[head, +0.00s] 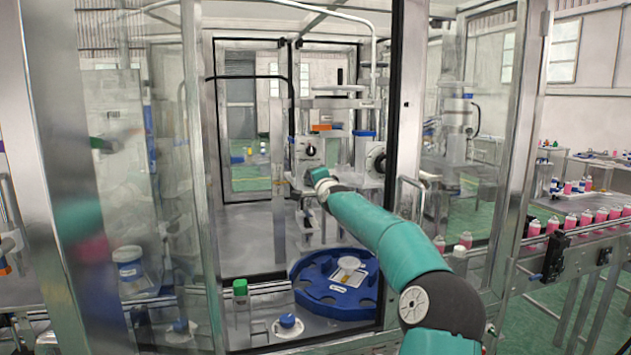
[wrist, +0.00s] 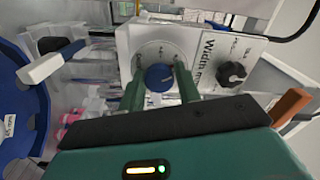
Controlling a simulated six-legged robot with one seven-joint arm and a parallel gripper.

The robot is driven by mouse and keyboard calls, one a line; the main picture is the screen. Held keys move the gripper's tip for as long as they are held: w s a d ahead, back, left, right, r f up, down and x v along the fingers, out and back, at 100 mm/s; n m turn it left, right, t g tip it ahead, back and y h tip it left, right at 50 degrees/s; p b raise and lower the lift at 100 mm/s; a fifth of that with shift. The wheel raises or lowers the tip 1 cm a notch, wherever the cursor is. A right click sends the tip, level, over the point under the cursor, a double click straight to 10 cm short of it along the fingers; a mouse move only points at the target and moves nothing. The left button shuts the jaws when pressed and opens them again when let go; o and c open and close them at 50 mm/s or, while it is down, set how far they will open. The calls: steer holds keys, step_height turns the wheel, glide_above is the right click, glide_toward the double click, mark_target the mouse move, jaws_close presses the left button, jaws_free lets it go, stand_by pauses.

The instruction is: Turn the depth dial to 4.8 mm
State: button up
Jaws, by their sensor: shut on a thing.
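In the wrist view, a round blue dial (wrist: 158,77) sits on a white panel (wrist: 127,50) inside a ring of small scale marks. The marks are too small to read, so I cannot tell its setting. The two green fingers of my gripper (wrist: 161,87) are closed on opposite sides of this dial. A black knob (wrist: 232,74) is beside it on the panel, with "Width" lettering between them. In the head view my arm reaches through the enclosure opening to the machine front, below the black knob (head: 309,150). The blue dial is hidden there.
A blue round rotary plate (head: 310,298) lies below my arm. A metal door post (head: 405,130) and glass panels frame the opening. Pink bottles (head: 571,220) line a conveyor at right.

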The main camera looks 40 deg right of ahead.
steer(key=shift+w+f+n, duration=0.1)
steer(key=shift+f+n, duration=0.1)
steer(key=shift+n, duration=0.45)
steer(key=shift+f+n, duration=0.2)
steer(key=shift+n, duration=0.45)
steer(key=o, duration=0.9)
steer(key=shift+d, duration=0.15)
steer(key=shift+r+v, duration=0.15)
steer(key=shift+v, duration=3.35)
steer(key=shift+r+v, duration=0.1)
steer(key=shift+v, duration=3.45)
